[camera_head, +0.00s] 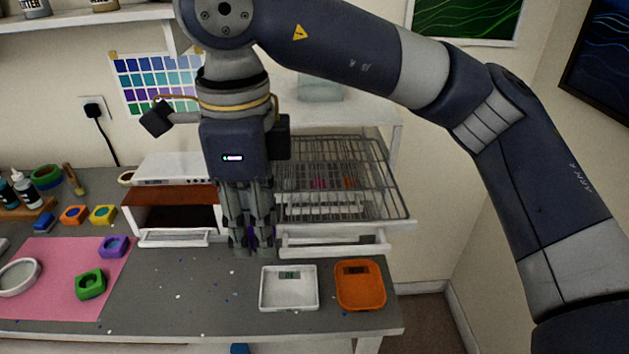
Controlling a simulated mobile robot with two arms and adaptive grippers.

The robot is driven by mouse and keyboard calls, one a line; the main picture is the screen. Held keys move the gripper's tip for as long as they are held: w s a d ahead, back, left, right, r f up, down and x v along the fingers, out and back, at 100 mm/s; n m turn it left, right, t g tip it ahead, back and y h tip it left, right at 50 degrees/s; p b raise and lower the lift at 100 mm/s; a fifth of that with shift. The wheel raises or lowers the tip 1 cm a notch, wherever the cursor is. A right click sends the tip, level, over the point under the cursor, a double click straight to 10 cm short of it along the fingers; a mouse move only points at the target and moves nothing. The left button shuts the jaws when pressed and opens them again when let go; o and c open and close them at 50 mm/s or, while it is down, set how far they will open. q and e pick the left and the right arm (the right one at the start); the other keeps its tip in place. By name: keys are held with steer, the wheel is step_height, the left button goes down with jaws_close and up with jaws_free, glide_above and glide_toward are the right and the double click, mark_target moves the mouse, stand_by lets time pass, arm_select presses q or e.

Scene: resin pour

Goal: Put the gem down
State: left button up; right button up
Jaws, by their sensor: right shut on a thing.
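My right gripper (251,246) points down over the grey worktop, in front of the gap between the small oven and the wire rack. It is shut on a small purple thing (252,236), likely the gem. The fingers hide most of it, so its shape is unclear. I cannot tell whether it touches the worktop. My left gripper is not in view.
A white tray-like scale (289,301) and an orange one (361,298) stand at front right. A small oven (136,214) with its door down and a wire rack (374,193) stand behind. Coloured moulds (91,285) lie left, some on a pink mat (50,305). Middle worktop is mostly clear.

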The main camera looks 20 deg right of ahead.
steer(key=p, duration=0.5)
glide_above(303, 202)
steer(key=shift+s+a+f, duration=0.35)
steer(key=shift+s+f, duration=0.1)
steer(key=shift+f, duration=0.1)
steer(key=f+p, duration=0.2)
steer(key=w+f, duration=0.1)
steer(key=shift+d+f+p, duration=0.1)
steer(key=shift+d+p, duration=0.3)
steer(key=shift+f, duration=0.25)
steer(key=shift+f, duration=0.1)
steer(key=shift+a+f+b, duration=0.1)
steer(key=shift+f+b, duration=0.05)
steer(key=shift+b, duration=0.15)
steer(key=o, duration=0.9)
steer(key=shift+c, duration=0.2)
